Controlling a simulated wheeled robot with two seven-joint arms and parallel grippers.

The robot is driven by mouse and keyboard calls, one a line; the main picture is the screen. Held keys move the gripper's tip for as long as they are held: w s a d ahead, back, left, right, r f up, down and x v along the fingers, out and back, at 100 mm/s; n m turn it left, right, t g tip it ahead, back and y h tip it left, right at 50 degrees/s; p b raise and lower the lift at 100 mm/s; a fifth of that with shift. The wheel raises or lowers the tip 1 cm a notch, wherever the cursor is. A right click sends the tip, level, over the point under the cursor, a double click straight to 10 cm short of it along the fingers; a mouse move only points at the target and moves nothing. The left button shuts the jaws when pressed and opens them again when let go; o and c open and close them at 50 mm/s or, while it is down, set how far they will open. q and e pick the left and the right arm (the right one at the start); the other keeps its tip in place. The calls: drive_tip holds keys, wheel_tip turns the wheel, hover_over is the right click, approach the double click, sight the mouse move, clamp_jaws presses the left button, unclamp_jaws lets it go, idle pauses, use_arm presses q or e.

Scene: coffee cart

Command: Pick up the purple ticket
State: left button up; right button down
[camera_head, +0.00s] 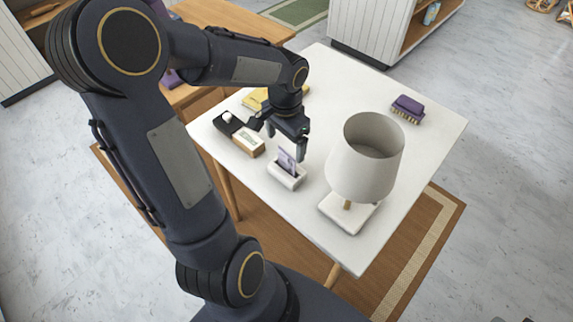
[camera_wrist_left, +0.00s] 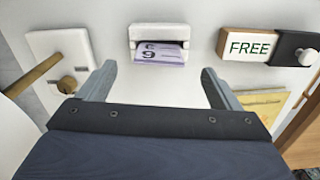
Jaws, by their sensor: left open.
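The purple ticket (camera_head: 287,161) stands upright in the slot of a small white holder (camera_head: 286,177) on the white table. In the left wrist view the ticket (camera_wrist_left: 160,53) shows a printed "9" and sits in the white holder (camera_wrist_left: 158,32), ahead of my fingers. My left gripper (camera_head: 288,146) hangs over the table just behind the ticket in the head view. In the left wrist view the gripper (camera_wrist_left: 158,82) is open, with nothing between its two fingers. My right gripper is in neither view.
A white lamp (camera_head: 366,158) stands close to the right of the holder. A dark block with a "FREE" sign (camera_wrist_left: 249,46) lies to the holder's left in the head view. A purple brush (camera_head: 408,107) lies at the back of the table (camera_head: 330,85). A yellow item (camera_head: 256,99) lies behind my gripper.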

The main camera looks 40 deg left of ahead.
sight(287, 158)
use_arm(q)
drive_tip(key=f, duration=0.7)
drive_tip(key=shift+w+f, duration=0.15)
drive_tip(key=shift+w, duration=0.05)
drive_tip(key=shift+c, duration=0.2)
drive_tip(key=c, duration=1)
wheel_tip(287, 158, up, 10)
drive_tip(key=shift+f+p, duration=0.15)
drive_tip(key=shift+p, duration=0.2)
drive_tip(key=shift+r+p, duration=0.4)
drive_tip(key=shift+r, duration=0.3)
drive_tip(key=shift+r+p, duration=1.7)
drive_tip(key=shift+r, duration=0.3)
